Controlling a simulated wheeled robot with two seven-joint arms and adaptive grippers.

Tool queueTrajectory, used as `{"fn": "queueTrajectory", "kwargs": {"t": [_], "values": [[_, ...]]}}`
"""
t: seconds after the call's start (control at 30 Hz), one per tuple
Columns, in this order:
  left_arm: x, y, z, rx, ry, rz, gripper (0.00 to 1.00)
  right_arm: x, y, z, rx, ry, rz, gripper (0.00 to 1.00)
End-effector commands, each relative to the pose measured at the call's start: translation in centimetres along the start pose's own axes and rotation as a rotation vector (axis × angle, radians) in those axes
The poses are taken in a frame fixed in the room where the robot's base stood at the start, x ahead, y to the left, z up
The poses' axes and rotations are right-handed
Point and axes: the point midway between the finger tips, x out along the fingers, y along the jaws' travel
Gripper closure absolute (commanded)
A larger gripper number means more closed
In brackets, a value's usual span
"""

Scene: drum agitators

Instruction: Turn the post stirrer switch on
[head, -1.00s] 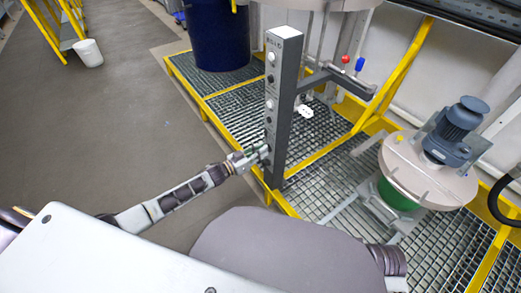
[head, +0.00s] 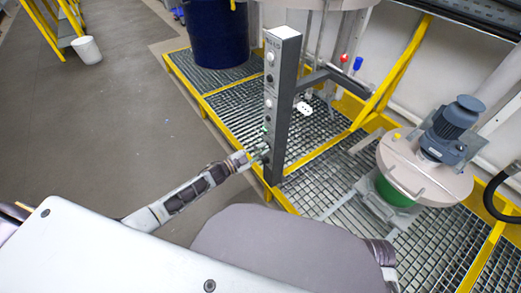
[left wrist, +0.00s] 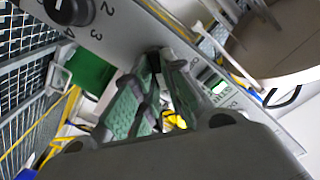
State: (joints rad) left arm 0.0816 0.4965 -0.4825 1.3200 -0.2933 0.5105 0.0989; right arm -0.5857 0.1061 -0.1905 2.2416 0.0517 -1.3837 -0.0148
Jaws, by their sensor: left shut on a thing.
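The grey control post (head: 278,105) stands upright on the grating, with a column of knobs and switches on its light front face. In the left wrist view its panel (left wrist: 125,28) runs diagonally, with a black numbered dial (left wrist: 72,10) at top left. My left gripper (head: 262,150) is at the lower part of the post's face. In the left wrist view its green-padded fingers (left wrist: 155,75) are closed in on a small dark switch (left wrist: 155,55) on the panel, mostly hidden between the fingertips. The switch's position cannot be told. My right gripper is not in view.
A drum with a grey motor (head: 460,118) and round lid stands on the grating (head: 330,185) at right. A blue drum (head: 217,32) stands behind the post. Yellow frame edges (head: 225,130) border the platform.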

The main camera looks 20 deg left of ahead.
Motion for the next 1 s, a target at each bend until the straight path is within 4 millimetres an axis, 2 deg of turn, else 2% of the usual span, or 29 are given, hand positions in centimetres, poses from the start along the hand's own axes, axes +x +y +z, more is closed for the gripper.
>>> {"fn": "queueTrajectory", "kwargs": {"t": [0.23,0.63,0.67,0.8,1.0], "values": [[-0.05,0.13,0.08,0.066,-0.001,0.001,1.0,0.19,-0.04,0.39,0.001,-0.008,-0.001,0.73],[-0.06,0.14,0.08,0.075,-0.001,0.002,1.0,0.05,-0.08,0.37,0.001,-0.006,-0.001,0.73],[-0.06,0.13,0.09,0.075,-0.001,0.002,0.86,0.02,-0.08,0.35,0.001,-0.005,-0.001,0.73],[-0.05,0.12,0.07,0.074,-0.001,0.001,0.68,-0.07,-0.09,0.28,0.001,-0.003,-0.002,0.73],[-0.02,0.08,0.03,0.074,0.0,0.001,0.67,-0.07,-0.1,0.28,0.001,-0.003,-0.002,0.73]]}}
